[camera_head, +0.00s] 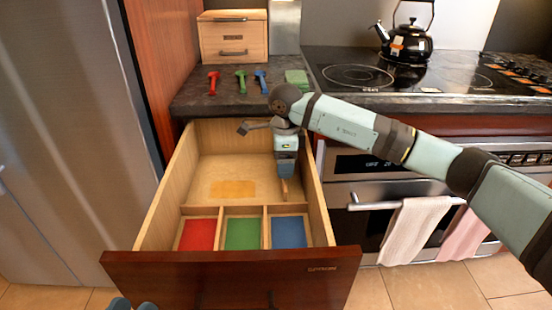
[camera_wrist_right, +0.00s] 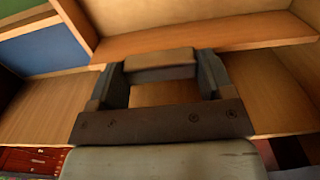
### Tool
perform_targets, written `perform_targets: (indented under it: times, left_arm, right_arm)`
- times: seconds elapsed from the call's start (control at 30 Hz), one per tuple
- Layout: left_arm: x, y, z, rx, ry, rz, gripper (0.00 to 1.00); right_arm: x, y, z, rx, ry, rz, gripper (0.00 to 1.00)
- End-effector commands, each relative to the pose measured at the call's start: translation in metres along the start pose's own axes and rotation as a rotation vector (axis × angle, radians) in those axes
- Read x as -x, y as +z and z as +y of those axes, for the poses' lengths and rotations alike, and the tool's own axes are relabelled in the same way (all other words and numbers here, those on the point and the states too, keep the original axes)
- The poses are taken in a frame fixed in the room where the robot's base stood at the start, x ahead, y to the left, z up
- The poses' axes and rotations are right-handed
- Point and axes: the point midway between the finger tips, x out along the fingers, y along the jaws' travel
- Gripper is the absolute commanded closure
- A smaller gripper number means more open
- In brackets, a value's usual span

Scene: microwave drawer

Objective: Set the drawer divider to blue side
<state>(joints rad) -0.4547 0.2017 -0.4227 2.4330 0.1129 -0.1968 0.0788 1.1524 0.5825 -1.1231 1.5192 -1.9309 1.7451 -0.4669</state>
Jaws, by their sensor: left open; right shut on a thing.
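The wooden drawer (camera_head: 158,215) is pulled open. Its front row has red (camera_head: 197,234), green (camera_head: 243,233) and blue (camera_head: 289,232) compartments, parted by thin wooden walls. My right gripper (camera_head: 285,188) reaches down into the drawer's right side, behind the blue compartment. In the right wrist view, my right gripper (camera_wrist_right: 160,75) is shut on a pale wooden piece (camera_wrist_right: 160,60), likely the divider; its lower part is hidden. The blue floor (camera_wrist_right: 45,50) shows at upper left there. My left gripper (camera_head: 133,304) is open at the bottom left edge, mostly cut off, outside the drawer.
An orange patch (camera_head: 232,188) marks the drawer's bare floor. Red (camera_head: 213,82), green (camera_head: 240,81) and blue (camera_head: 261,80) handled items and a green block (camera_head: 297,77) lie on the counter. A wooden box (camera_head: 232,38) stands behind; the stove (camera_head: 400,80) and kettle (camera_head: 405,43) are right.

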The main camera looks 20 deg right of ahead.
Motion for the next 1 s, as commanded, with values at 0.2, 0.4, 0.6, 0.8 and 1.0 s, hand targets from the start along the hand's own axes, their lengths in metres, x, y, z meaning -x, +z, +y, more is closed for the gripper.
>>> perform_targets:
  times: [0.2, 0.4, 0.6, 0.8, 1.0]
  left_arm:
    - [0.000, 0.004, -0.001, 0.000, -0.002, -0.010, 0.57]
    - [0.000, 0.004, -0.001, 0.000, -0.002, -0.011, 0.57]
    - [0.000, 0.000, 0.000, -0.001, -0.001, -0.006, 0.57]
    - [-0.002, -0.018, 0.003, -0.012, -0.002, 0.035, 0.57]
    - [0.004, 0.008, -0.010, -0.021, -0.055, -0.082, 0.57]
  right_arm:
    - [0.000, -0.003, -0.002, -0.004, 0.000, 0.007, 0.14]
    - [0.000, -0.002, -0.001, -0.003, 0.000, 0.005, 0.00]
    - [0.008, -0.002, -0.002, -0.003, -0.002, 0.003, 0.00]
    - [0.046, -0.002, -0.002, -0.002, -0.004, 0.003, 0.00]
    - [0.092, -0.003, -0.002, -0.004, -0.004, 0.004, 0.00]
